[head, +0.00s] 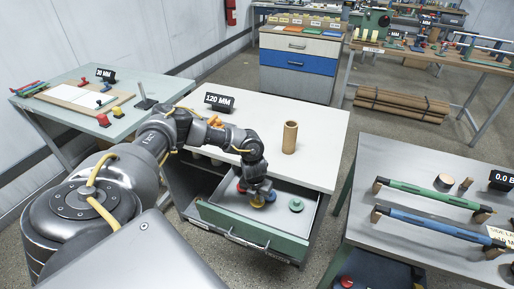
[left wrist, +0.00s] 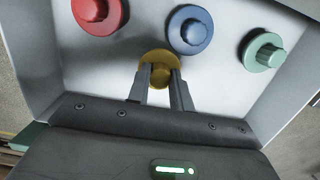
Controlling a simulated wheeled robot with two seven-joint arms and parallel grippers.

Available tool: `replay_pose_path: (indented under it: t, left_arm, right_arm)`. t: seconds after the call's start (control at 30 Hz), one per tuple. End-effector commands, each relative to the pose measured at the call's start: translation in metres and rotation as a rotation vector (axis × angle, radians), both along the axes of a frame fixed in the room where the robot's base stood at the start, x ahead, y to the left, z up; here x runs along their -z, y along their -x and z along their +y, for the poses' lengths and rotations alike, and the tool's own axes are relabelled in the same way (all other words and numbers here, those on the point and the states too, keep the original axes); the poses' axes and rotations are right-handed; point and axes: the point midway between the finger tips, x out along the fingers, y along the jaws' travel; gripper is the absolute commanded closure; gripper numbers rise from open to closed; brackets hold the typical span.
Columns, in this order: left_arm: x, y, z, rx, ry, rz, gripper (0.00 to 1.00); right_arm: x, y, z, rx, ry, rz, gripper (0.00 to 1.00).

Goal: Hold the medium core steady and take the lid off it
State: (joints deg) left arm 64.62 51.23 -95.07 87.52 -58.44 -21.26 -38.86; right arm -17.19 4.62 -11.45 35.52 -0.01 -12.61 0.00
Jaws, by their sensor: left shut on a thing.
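A brown cylindrical core (head: 290,137) stands upright on the white table, and no lid can be made out on its top. My left gripper (head: 258,196) reaches down into the open drawer (head: 234,225) in front of that table. In the left wrist view the gripper (left wrist: 161,82) is shut on a yellow knobbed lid (left wrist: 157,57) on the drawer floor. A red lid (left wrist: 97,12), a blue lid (left wrist: 190,29) and a green lid (left wrist: 263,52) sit around it. The green lid also shows in the head view (head: 296,204). My right gripper is out of view.
The white table (head: 320,121) has a "120 MM" sign (head: 219,102) and free room around the core. A grey bench at right carries a green bar (head: 433,195) and a blue bar (head: 428,224). A pale green table stands at left.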

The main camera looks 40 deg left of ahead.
Motion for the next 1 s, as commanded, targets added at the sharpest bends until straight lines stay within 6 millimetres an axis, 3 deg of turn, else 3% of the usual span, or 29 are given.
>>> replay_pose_path:
  t: [0.2,0.63,0.67,0.8,1.0]
  left_arm:
    - [0.028,-0.001,0.002,-0.001,-0.001,0.002,1.00]
    - [0.036,-0.001,0.002,-0.001,-0.001,0.000,1.00]
    - [0.036,-0.001,0.002,-0.001,-0.001,0.000,0.77]
    - [0.035,-0.001,0.002,0.000,-0.001,0.000,0.59]
    - [0.035,-0.001,0.002,0.000,-0.001,0.000,0.57]
  right_arm:
    - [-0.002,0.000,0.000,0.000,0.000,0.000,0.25]
    - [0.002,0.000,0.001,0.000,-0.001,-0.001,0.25]
    - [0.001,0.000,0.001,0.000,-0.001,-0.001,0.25]
    - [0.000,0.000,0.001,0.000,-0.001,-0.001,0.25]
    - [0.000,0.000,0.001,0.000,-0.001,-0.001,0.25]
